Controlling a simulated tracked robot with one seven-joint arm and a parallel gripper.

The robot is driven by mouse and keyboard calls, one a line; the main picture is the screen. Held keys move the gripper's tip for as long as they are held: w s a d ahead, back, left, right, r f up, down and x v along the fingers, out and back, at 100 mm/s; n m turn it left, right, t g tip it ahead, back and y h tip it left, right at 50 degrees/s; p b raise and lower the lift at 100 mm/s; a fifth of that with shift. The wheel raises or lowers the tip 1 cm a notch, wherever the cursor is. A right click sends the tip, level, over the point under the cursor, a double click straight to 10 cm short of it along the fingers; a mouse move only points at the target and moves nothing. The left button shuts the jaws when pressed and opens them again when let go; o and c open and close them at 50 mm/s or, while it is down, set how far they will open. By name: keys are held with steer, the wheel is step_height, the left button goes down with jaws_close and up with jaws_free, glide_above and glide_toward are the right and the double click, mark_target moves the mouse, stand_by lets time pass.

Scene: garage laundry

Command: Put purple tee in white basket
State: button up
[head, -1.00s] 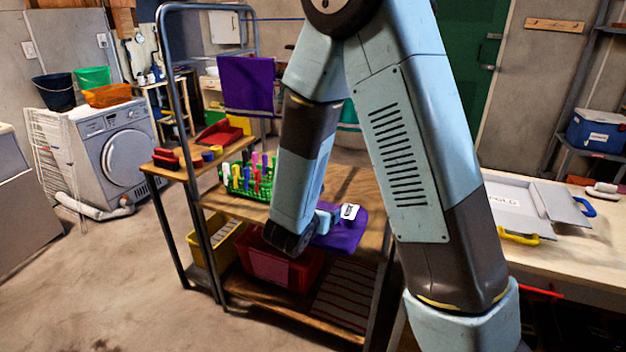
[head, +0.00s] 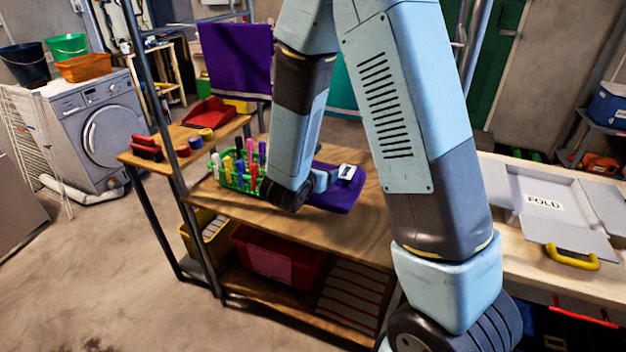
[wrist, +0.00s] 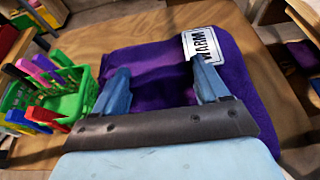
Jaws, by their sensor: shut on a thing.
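The purple tee (head: 338,198) is a folded purple cloth on the wooden bench top, with a white label reading "WARM" (wrist: 201,44). My gripper (wrist: 160,88) is at the tee's near edge in the wrist view, its two blue fingers spaced apart with purple cloth between them. It is shut on the tee, which looks to lie flat on the wood. In the head view my gripper (head: 320,181) reaches the tee from the left, partly hidden by my wrist. I see no white basket in these frames.
A green basket of colourful pegs (head: 232,178) stands just left of the tee. A purple cloth (head: 237,60) hangs from the metal rail behind. Red (head: 275,254) and yellow bins sit on the shelf below.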

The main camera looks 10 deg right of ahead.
steer(key=shift+a, duration=0.25)
steer(key=w+d+f, duration=0.1)
steer(key=w, duration=0.1)
steer(key=w+d+f, duration=0.1)
steer(key=w, duration=0.2)
steer(key=w+f, duration=0.2)
steer(key=w, duration=0.1)
steer(key=shift+w+d+f, duration=0.1)
steer(key=shift+w+d, duration=0.1)
steer(key=shift+d, duration=0.2)
steer(key=shift+w+d+f, duration=0.25)
steer(key=shift+w+f, duration=0.5)
steer(key=shift+f, duration=0.25)
steer(key=shift+w+d+f, duration=0.2)
steer(key=shift+w+f, duration=0.6)
steer(key=shift+f, duration=0.15)
steer(key=shift+w+d+f, duration=0.25)
steer(key=shift+w+f, duration=0.5)
steer(key=shift+f, duration=1.75)
steer(key=o, duration=1.4)
